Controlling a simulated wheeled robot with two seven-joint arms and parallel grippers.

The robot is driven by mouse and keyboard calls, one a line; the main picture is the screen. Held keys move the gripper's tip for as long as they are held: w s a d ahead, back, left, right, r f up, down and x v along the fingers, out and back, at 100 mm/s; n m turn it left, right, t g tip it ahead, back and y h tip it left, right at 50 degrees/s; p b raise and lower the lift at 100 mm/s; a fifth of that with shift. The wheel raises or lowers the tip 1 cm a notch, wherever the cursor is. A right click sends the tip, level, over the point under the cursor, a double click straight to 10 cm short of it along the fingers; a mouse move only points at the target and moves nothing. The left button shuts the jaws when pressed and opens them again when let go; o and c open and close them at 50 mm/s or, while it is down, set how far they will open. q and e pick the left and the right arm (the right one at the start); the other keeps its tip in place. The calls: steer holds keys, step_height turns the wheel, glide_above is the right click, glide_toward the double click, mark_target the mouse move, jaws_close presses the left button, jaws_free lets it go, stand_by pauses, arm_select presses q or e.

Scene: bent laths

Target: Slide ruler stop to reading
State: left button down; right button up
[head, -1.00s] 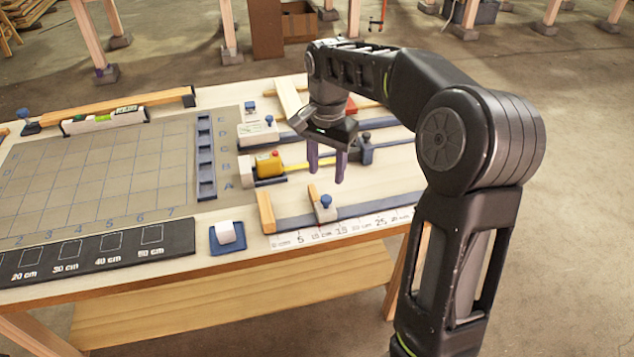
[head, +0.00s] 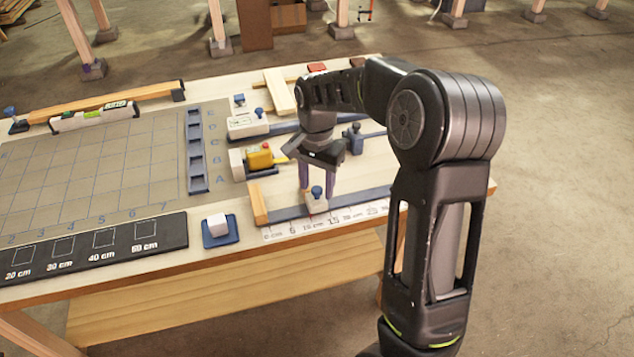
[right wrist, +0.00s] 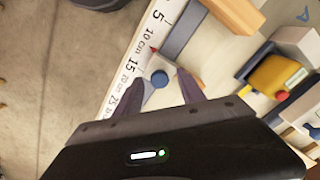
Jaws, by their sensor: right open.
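The ruler stop is a pale block (head: 316,206) with a blue knob (head: 317,191), sitting on a dark rail (head: 345,207) at the table's front right. The white ruler strip (head: 280,232) runs along the rail's front. A red pointer (right wrist: 153,49) shows near the 10 cm mark in the right wrist view. My right gripper (head: 318,183) points down, open, with its purple fingers just behind and around the stop's knob in the head view. In the right wrist view the blue knob (right wrist: 160,79) lies between the open fingertips (right wrist: 186,86). Contact cannot be told. My left gripper is not in view.
A wooden end block (head: 259,204) closes the rail's left end. A white cube (head: 217,225) sits on a blue tray at left.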

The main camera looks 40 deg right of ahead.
steer(key=shift+c, duration=0.4)
jaws_close()
stand_by(1.0)
